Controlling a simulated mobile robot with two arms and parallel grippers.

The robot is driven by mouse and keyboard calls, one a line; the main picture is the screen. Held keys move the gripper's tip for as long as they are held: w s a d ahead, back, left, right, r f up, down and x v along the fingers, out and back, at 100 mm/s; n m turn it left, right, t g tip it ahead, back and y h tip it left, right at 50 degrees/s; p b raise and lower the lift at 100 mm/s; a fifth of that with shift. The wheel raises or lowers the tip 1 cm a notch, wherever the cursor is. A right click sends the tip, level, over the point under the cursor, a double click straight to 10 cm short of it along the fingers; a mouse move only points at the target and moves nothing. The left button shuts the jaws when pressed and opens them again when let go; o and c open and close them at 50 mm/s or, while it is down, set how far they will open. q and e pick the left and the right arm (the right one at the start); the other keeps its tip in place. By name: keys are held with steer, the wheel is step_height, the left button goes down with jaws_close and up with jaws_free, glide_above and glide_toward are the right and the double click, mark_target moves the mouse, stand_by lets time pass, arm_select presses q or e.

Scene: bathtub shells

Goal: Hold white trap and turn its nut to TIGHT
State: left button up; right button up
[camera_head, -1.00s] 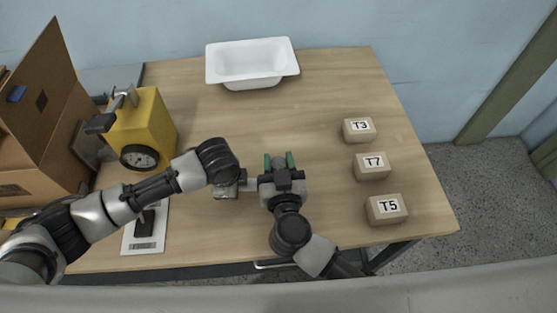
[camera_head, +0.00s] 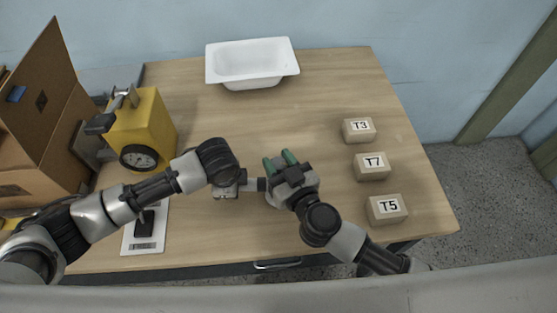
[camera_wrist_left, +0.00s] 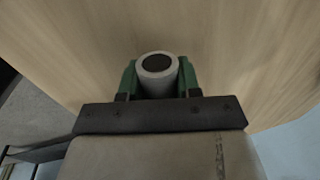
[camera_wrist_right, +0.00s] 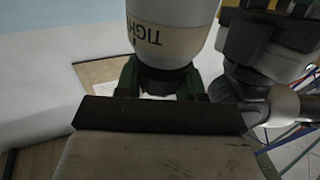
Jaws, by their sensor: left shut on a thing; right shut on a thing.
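The white trap (camera_head: 252,184) is held between my two grippers above the table, and most of it is hidden by them in the head view. In the left wrist view my left gripper (camera_wrist_left: 158,80) is shut on the trap's pale tube (camera_wrist_left: 157,64), seen end-on with a dark opening. My right gripper (camera_head: 279,161) is shut at the nut end, its green fingers tilted to the upper left. In the right wrist view a white part with a cream band reading TIGHT (camera_wrist_right: 160,35) is upside down just above the fingers (camera_wrist_right: 160,82). The nut's exact alignment cannot be told.
Boxes marked T3 (camera_head: 359,130), T7 (camera_head: 372,166) and T5 (camera_head: 387,209) stand at the right. A white tub (camera_head: 252,65) is at the back. A yellow gauge unit (camera_head: 148,125) and an open cardboard box (camera_head: 40,130) are at the left. The table's middle back is clear.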

steer(key=o, duration=0.9)
steer(key=shift+o, duration=0.2)
steer(key=v, duration=1.2)
arm_select(q)
steer(key=o, duration=1.1)
